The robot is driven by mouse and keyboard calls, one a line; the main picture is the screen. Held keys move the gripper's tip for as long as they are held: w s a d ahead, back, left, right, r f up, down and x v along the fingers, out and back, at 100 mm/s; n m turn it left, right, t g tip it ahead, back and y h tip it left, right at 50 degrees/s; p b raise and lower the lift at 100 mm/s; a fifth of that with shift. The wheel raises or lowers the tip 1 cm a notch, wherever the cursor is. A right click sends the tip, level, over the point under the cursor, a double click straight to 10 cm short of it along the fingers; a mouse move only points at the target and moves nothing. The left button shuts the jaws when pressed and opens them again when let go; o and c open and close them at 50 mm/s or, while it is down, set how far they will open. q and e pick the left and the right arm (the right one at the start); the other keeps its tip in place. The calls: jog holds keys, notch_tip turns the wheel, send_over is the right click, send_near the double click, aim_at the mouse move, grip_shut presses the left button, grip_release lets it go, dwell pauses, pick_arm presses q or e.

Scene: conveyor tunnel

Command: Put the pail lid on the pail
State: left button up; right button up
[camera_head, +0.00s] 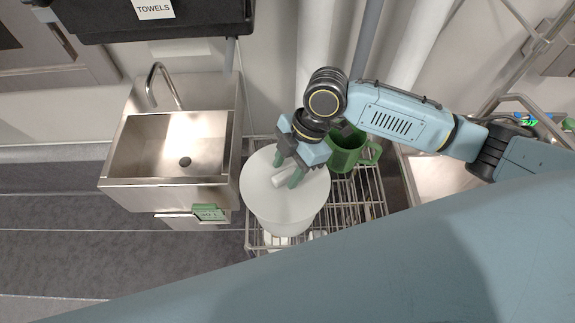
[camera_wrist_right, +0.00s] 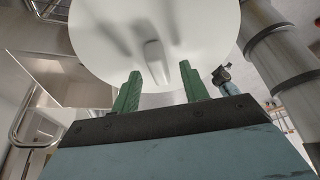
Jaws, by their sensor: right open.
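The white round pail lid (camera_head: 262,190) lies flat over the top of the white pail (camera_head: 275,228), which stands on a wire rack. I cannot tell whether its rim is fully seated all round. A short white handle stands on the lid and also shows in the right wrist view (camera_wrist_right: 156,62). My right gripper (camera_head: 289,177) is right over the lid, its green fingers open around the handle's place; in the right wrist view its fingertips (camera_wrist_right: 160,76) are spread on either side of the handle, apart from it. My left gripper is not in view.
A green mug-like container (camera_head: 345,152) stands on the wire rack (camera_head: 375,198) just behind the pail, close to my right gripper. A steel sink (camera_head: 170,147) with a tap is at the left. Pipes and a wall close off the back.

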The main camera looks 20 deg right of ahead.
jog(key=v, duration=1.3)
jog(key=shift+p, duration=0.3)
